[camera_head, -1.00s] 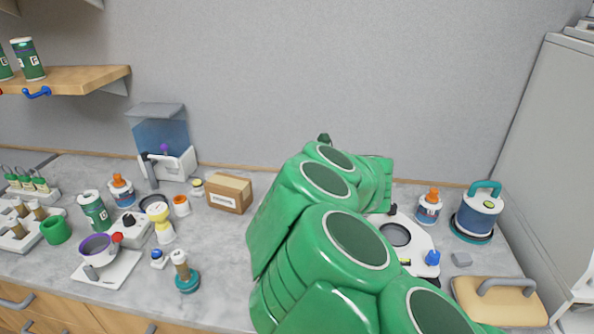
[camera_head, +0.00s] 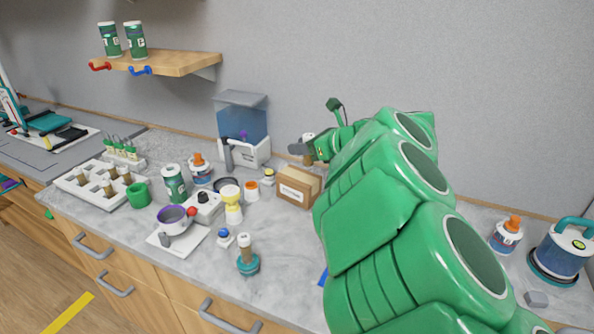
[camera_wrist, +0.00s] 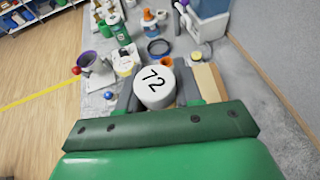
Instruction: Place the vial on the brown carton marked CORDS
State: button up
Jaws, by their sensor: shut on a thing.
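My gripper (camera_wrist: 155,94) is shut on a vial, whose white cap marked 72 (camera_wrist: 154,80) faces the wrist camera between the two grey fingers. In the head view my gripper (camera_head: 303,150) holds the vial just above the brown carton (camera_head: 291,196), near its back edge; a gap or contact cannot be told. In the wrist view the carton (camera_wrist: 208,83) shows partly, right of the held vial. The vial's body is mostly hidden there.
A blue-tank dispenser (camera_head: 241,122) stands behind and left of the carton. An orange-topped jar (camera_head: 251,189) and a yellow-white bottle (camera_head: 232,204) stand left of it. Another vial sits on a teal stand (camera_head: 248,264). The counter in front of the carton (camera_head: 290,240) is clear.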

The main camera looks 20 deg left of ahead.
jog(key=shift+w+a+f, duration=1.25)
jog(key=shift+w+f, duration=0.35)
jog(key=shift+w, duration=0.25)
jog(key=shift+w+a+f, duration=1.25)
jog(key=shift+w+f, duration=0.4)
jog(key=shift+w, duration=0.15)
jog(key=shift+w+a+f, duration=1.25)
jog(key=shift+w+f, duration=0.35)
jog(key=shift+w, duration=0.25)
jog(key=shift+f, duration=1.55)
jog(key=shift+f, duration=0.1)
jog(key=o, duration=1)
jog(key=shift+o, duration=0.2)
